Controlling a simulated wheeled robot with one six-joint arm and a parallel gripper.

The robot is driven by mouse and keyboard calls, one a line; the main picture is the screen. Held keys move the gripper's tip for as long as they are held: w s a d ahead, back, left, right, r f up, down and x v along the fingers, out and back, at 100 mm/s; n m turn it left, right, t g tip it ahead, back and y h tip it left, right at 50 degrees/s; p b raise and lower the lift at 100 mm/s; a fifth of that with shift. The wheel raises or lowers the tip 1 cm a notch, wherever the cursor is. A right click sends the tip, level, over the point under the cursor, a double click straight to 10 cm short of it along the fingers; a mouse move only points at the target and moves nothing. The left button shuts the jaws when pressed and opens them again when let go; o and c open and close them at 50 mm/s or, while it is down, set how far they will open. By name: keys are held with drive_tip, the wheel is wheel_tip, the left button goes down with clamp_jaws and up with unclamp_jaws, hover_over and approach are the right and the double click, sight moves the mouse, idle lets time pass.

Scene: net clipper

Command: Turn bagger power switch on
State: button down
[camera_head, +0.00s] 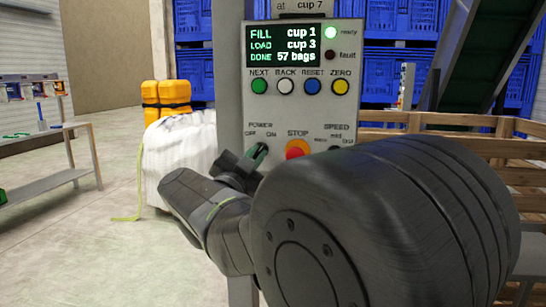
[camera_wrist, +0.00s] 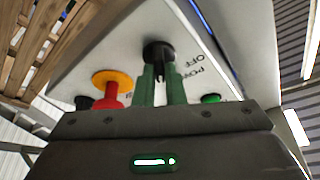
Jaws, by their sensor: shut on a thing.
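The bagger control panel (camera_head: 232,100) stands upright in front of me, with a lit screen (camera_head: 285,46). Its power switch sits under the "POWER OFF ON" label, mostly hidden by my gripper (camera_head: 250,163) in the head view. In the wrist view the switch is a black round knob (camera_wrist: 158,50) on the grey panel face. My gripper (camera_wrist: 159,80) has its two green fingers at the knob, shut on it from either side. I cannot tell which way the knob points. The "OFF" lettering shows just right of it.
The red stop button (camera_head: 297,150) on its yellow ring is close to the right of my gripper. A row of coloured buttons (camera_head: 285,87) lies above.

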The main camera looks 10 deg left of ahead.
drive_tip(key=shift+m+g+h, duration=0.3)
drive_tip(key=shift+m+h, duration=0.2)
drive_tip(key=shift+m, duration=0.9)
drive_tip(key=c, duration=1.5)
unclamp_jaws()
drive_tip(key=shift+s+a, duration=0.1)
drive_tip(key=p+v, duration=0.1)
drive_tip(key=v, duration=1.2)
drive_tip(key=shift+s+p, duration=0.25)
drive_tip(key=shift+p, duration=0.15)
drive_tip(key=shift+a, duration=0.1)
drive_tip(key=b+x, duration=0.1)
drive_tip(key=x, duration=1.2)
drive_tip(key=shift+w, duration=0.4)
